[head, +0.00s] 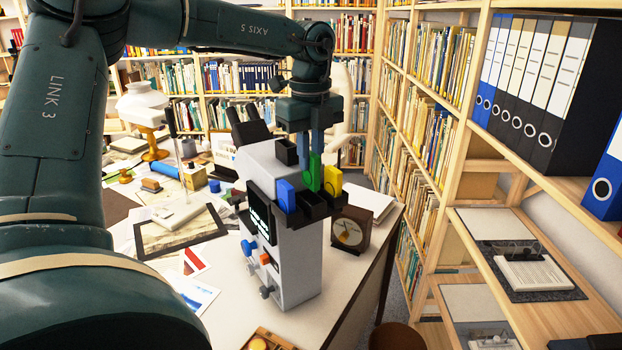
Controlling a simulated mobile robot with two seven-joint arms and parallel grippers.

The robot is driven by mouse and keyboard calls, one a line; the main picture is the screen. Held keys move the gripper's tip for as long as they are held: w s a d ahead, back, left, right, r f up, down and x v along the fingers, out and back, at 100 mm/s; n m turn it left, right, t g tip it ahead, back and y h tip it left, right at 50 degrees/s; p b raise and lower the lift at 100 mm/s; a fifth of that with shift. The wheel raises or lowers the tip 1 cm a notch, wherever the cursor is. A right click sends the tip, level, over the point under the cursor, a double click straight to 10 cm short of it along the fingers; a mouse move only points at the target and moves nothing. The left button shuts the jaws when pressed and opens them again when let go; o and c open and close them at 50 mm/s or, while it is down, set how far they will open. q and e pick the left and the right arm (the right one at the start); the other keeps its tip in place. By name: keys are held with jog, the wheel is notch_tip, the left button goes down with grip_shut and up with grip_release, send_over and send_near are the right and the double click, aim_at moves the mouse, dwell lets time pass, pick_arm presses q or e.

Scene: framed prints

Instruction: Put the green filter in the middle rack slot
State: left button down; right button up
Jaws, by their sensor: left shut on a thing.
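The green filter (314,174) is an upright plate held in my left gripper (308,162), which points down from the arm above and is shut on it. The black rack (313,206) is at the top front of a grey-white instrument (294,262). The blue filter (286,196) stands at the rack's left and the yellow filter (333,181) at its right. The green filter is between them in the picture, over the rack's middle. I cannot tell whether its lower edge is inside a slot. My right gripper is not in view.
The instrument stands near the right edge of a white desk (345,285). A dark-framed dial (350,232) is just right of it, and a framed print (180,232) lies to the left. Bookshelves (425,130) line the back and right. My left arm crosses above.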

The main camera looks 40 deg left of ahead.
aim_at(310, 176)
pick_arm(q)
jog(key=shift+f+p, duration=0.3)
jog(key=shift+f, duration=2)
jog(key=shift+f+b, duration=0.15)
jog(key=shift+b, duration=0.15)
jog(key=c, duration=1.4)
grip_release()
notch_tip(310, 176, up, 12)
jog(key=shift+r, duration=0.25)
jog(key=shift+s+f, duration=0.1)
